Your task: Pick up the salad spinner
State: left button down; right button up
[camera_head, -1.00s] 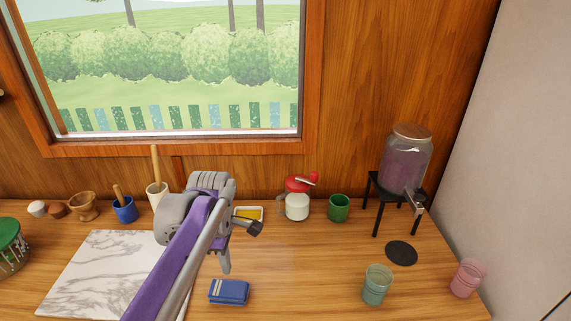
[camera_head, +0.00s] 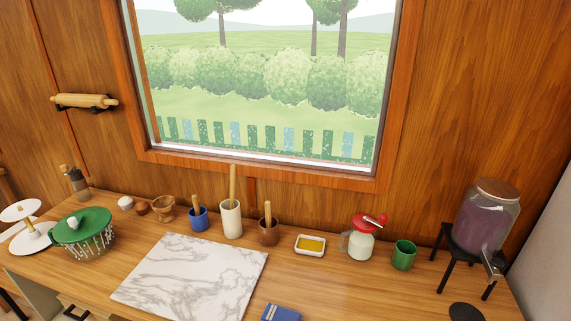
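The salad spinner looks to be the green-lidded bowl (camera_head: 83,236) at the left of the counter. Its lid has a pale knob on top, and its basket-like side shows pale vertical slots. It stands upright on the wood, between a white tiered stand and the marble board. Neither of my grippers is in the head view, so nothing shows in front of the spinner.
The white tiered stand (camera_head: 32,238) is close at the spinner's left. The marble board (camera_head: 190,277) lies to the right. A red-topped jug (camera_head: 361,240), green cup (camera_head: 403,255) and drink dispenser (camera_head: 486,218) stand farther right.

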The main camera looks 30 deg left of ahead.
aim_at(95, 237)
jog(key=u, duration=2.45)
jog(key=i+j, duration=0.25)
jog(key=i+j+z, duration=0.1)
jog(key=i+j, duration=0.2)
jog(key=j, duration=0.2)
jog(key=i+j, duration=0.25)
jog(key=j, duration=0.15)
jog(key=i+j+z, duration=0.15)
jog(key=j, duration=0.25)
jog(key=i+j, duration=0.35)
jog(key=i+j+z, duration=0.1)
jog(key=j, duration=0.35)
jog(key=i, duration=0.1)
